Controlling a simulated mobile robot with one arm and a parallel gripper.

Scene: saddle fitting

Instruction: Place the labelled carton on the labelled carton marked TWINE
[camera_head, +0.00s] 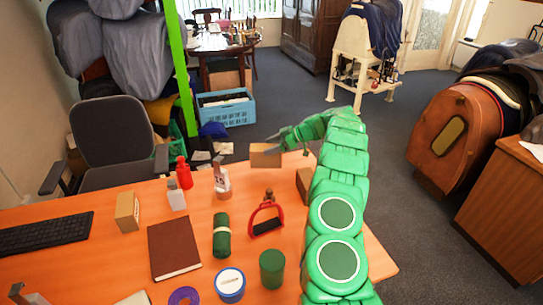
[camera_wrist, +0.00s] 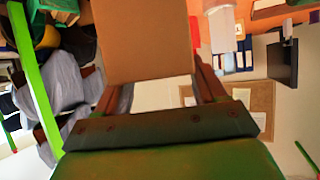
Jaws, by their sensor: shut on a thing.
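A brown carton (camera_head: 265,156) is at the far edge of the desk in the head view, at the tip of my green arm. My gripper (camera_head: 280,142) is shut on it; in the wrist view the carton (camera_wrist: 145,40) sits between the two fingers (camera_wrist: 160,88). I cannot tell whether it touches the desk. A second carton (camera_head: 304,184) stands at the desk's right side, partly hidden by my arm. A third carton (camera_head: 127,212) stands at the left of the desk. No label is readable on any of them, so I cannot tell which is marked TWINE.
On the desk (camera_head: 100,260) are a red bottle (camera_head: 184,174), a white bottle (camera_head: 176,197), a brown book (camera_head: 174,248), a green roll (camera_head: 221,236), a red stirrup (camera_head: 266,218), a blue-and-white tin (camera_head: 230,285) and a green tin (camera_head: 272,269). An office chair (camera_head: 112,140) stands behind.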

